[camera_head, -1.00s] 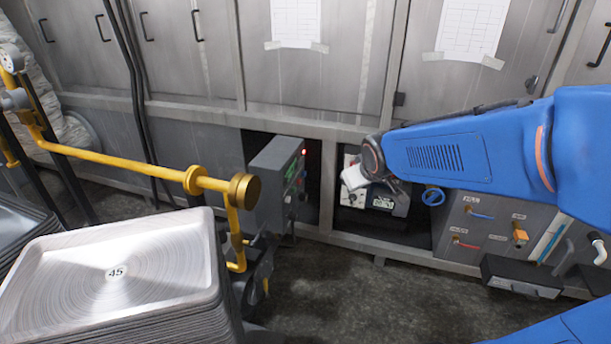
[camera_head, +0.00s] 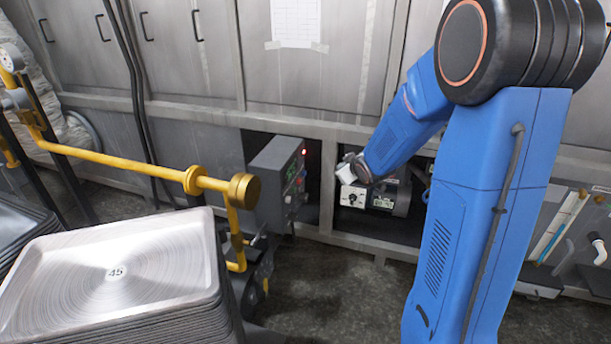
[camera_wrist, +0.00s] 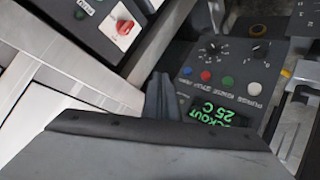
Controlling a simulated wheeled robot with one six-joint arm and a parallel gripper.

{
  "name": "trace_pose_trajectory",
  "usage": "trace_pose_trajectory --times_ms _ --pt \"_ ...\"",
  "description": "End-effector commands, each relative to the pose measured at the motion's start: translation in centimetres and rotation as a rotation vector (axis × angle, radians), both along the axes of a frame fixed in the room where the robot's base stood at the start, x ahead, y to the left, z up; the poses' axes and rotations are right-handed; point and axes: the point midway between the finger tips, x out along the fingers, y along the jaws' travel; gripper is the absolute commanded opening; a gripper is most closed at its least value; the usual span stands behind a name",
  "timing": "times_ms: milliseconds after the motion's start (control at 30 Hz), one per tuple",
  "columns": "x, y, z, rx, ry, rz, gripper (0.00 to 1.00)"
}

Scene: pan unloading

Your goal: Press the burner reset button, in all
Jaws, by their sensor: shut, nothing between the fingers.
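In the wrist view a dark control panel (camera_wrist: 238,67) shows tilted, with a green display (camera_wrist: 214,113) reading LOCKOUT and 25 C. Several small coloured buttons or lamps and two black knobs sit on it. I cannot tell which is the reset button. My gripper (camera_wrist: 160,88) is shut and empty, its tip close beside the display; contact cannot be told. In the head view its white end (camera_head: 346,173) is right of the box.
A second device (camera_head: 382,201) with a display is in the recess behind my gripper. A red rotary switch (camera_wrist: 124,27) shows in the wrist view. A stack of metal pans (camera_head: 110,270) and a yellow pipe (camera_head: 120,164) stand left. Dark floor lies free in front of the recess.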

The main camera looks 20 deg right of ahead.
Motion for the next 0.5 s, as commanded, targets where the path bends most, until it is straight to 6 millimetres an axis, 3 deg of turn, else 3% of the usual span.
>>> trace_pose_trajectory --times_ms 500 --pt "6.3 -1.6 -7.5 0.003 -0.149 0.15 0.0"
